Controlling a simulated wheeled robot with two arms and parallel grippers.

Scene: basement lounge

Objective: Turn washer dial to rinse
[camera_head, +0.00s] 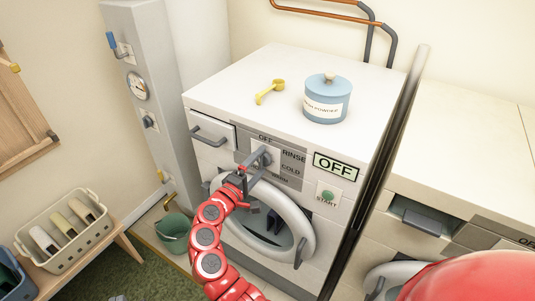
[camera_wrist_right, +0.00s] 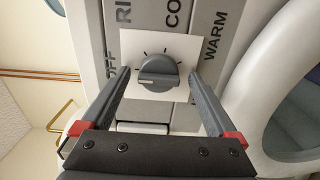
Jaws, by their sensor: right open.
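The washer (camera_head: 230,90) is a white front-loader. Its grey dial (camera_head: 262,156) sits on a white square plate among the labels OFF, RINSE, COLD and WARM. The display (camera_head: 335,167) reads OFF. My right gripper (camera_head: 257,172) is in front of the dial in the head view. In the right wrist view the dial (camera_wrist_right: 158,72) lies between the tips of my open right gripper (camera_wrist_right: 158,78), one finger on each side. I cannot tell whether the fingers touch it. My left gripper is not in view.
The round door (camera_head: 306,225) stands just below the dial, close to my right arm. A green START button (camera_head: 328,195) is to the right. A blue powder jar (camera_head: 328,103) and yellow scoop (camera_head: 270,91) lie on top. A second machine (camera_head: 460,170) stands at right.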

